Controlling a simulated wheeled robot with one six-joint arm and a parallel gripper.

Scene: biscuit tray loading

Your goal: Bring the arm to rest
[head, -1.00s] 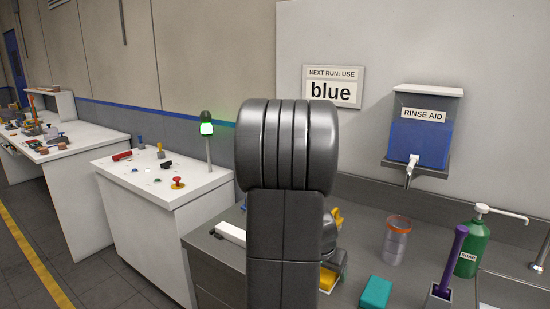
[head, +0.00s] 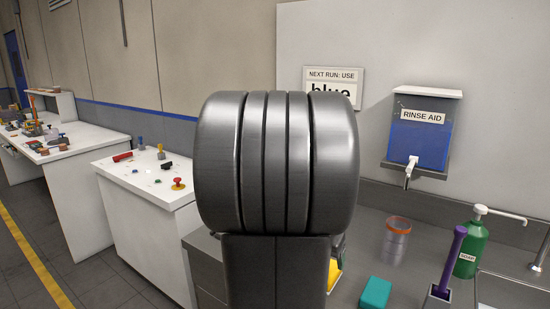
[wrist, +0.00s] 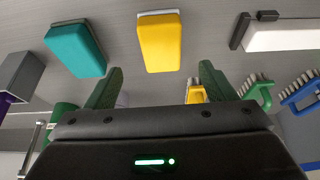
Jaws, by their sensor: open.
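My arm's thick grey link fills the middle of the head view and hides part of the counter and the sign. My gripper (wrist: 160,88) shows in the wrist view with its two green fingers spread wide apart. Nothing is held between them. A yellow sponge (wrist: 161,42) lies on the counter beyond the fingertips, apart from them. A sliver of it also shows beside my arm in the head view (head: 334,274). A teal sponge (wrist: 76,50) lies to its left in the wrist view and on the counter in the head view (head: 375,293).
On the counter (head: 350,225) stand a clear orange-rimmed cup (head: 396,242), a green soap bottle (head: 470,250) and a purple-handled tool (head: 451,258). Green (wrist: 258,90) and blue brushes (wrist: 298,92) show in the wrist view. The rinse aid dispenser (head: 420,140) hangs on the wall.

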